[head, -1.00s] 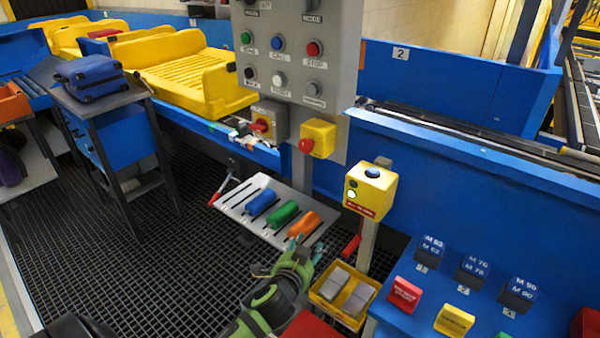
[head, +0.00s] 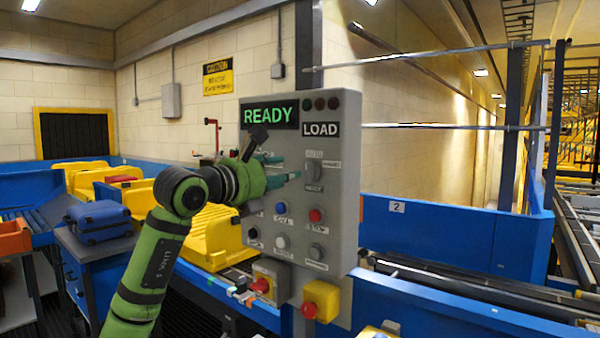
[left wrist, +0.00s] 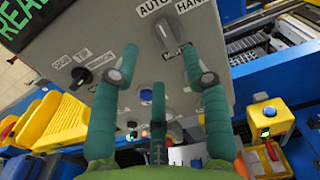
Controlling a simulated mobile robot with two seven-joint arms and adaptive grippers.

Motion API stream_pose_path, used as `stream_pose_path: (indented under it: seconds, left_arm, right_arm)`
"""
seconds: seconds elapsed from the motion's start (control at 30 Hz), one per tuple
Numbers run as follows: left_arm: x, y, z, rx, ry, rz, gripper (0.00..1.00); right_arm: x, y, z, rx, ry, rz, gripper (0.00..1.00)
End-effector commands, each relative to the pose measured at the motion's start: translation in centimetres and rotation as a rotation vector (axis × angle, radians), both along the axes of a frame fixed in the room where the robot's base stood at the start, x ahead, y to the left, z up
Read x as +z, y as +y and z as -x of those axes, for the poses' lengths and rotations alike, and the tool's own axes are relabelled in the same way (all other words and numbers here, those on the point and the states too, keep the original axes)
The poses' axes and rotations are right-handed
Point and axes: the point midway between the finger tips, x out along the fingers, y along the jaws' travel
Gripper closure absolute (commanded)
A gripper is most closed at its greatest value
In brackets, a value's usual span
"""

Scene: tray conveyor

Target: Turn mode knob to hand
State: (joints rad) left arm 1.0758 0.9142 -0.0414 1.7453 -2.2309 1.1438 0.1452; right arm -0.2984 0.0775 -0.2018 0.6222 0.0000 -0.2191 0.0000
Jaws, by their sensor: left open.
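The mode knob (head: 313,171) is a grey round knob on the upper right of the grey control panel (head: 345,225). In the left wrist view the knob (left wrist: 166,35) has AUTO at its upper left and HAND at its upper right. Its pointer seems to lean toward AUTO, but this is hard to tell. My left gripper (head: 284,168) is raised in front of the panel, open and empty, its fingers pointing at the knob from the left. In the left wrist view the knob appears between the spread fingertips of the gripper (left wrist: 160,54), with no contact visible. My right gripper is out of view.
A READY display (head: 270,115) and LOAD sign top the panel. A red button (head: 315,215), other buttons and another knob sit below. A yellow emergency-stop box (head: 322,295) hangs underneath. Yellow trays (head: 215,235) and a blue suitcase (head: 98,220) are at the left.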

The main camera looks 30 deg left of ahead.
Motion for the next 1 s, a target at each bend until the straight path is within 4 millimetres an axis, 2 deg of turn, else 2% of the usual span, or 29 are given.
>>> stream_pose_path:
  seconds: [0.2,0.4,0.77,0.9,1.0]
  left_arm:
    - [0.3,-0.4,-3.4,-0.005,0.004,0.006,0.54]
    - [0.2,-0.6,-5.8,-0.005,0.002,0.004,0.54]
    - [-0.1,-0.7,-6.5,-0.005,0.001,0.0,0.54]
    - [-0.1,-0.7,-6.5,-0.005,0.001,0.001,1.0]
    - [-0.1,-0.7,-6.5,-0.005,0.001,0.001,1.0]
  right_arm:
    - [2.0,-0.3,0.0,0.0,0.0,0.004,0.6]
    - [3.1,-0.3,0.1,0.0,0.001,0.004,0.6]
    - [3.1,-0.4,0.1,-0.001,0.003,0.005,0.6]
    - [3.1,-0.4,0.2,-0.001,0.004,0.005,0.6]
    - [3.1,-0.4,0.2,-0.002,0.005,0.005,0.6]
